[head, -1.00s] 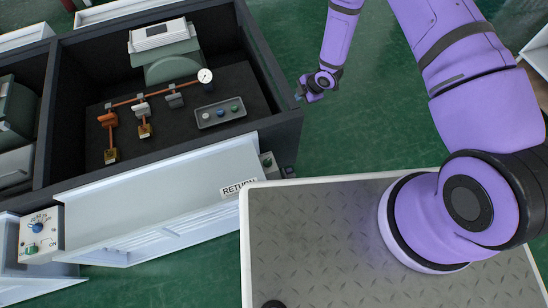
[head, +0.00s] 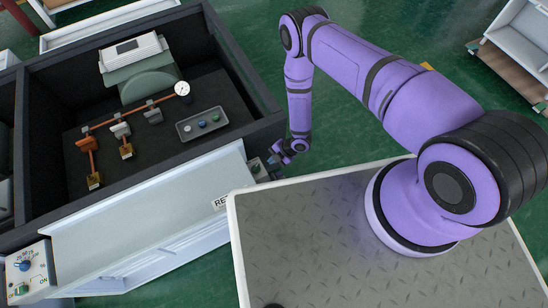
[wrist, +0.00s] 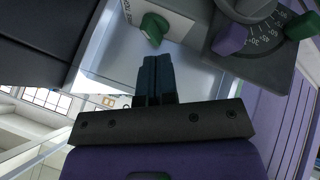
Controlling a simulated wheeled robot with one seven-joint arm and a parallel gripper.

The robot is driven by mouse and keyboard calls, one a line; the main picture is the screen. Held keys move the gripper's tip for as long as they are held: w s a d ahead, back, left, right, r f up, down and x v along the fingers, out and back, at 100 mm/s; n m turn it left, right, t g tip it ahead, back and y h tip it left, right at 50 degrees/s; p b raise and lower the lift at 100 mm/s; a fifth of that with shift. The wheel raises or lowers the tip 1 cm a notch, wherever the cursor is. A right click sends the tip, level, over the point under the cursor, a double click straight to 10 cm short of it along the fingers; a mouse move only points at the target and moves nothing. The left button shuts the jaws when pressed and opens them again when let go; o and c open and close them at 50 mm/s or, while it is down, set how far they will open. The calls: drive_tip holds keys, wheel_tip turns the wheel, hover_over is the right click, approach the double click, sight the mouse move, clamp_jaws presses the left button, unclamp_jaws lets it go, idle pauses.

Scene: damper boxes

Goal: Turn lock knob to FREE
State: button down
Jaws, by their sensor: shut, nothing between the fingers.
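In the wrist view, a grey dial housing (wrist: 268,58) with a numbered scale carries a purple handle (wrist: 230,38) and a green knob (wrist: 301,25) at upper right. Another green knob (wrist: 154,27) sits on a pale panel beside partly readable lettering. I cannot tell which green knob is the lock knob; no FREE mark is readable. My gripper (wrist: 155,62) is shut and empty, its dark fingertips pointing just below the panel's green knob with no clear contact. In the head view my gripper (head: 278,169) is by the box's near right corner, beside a small grey unit (head: 257,168).
The open damper box (head: 240,132) holds an orange linkage (head: 125,115), a round gauge (head: 182,88) and a tray of buttons (head: 203,124). A white panel marked RETURN (head: 150,208) fronts it. A control box (head: 28,270) stands lower left. Green floor (head: 350,125) is open right.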

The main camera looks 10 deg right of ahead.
sight(259, 169)
drive_tip(key=x, duration=0.6)
drive_tip(key=shift+a+f, duration=0.15)
drive_tip(key=shift+f, duration=0.05)
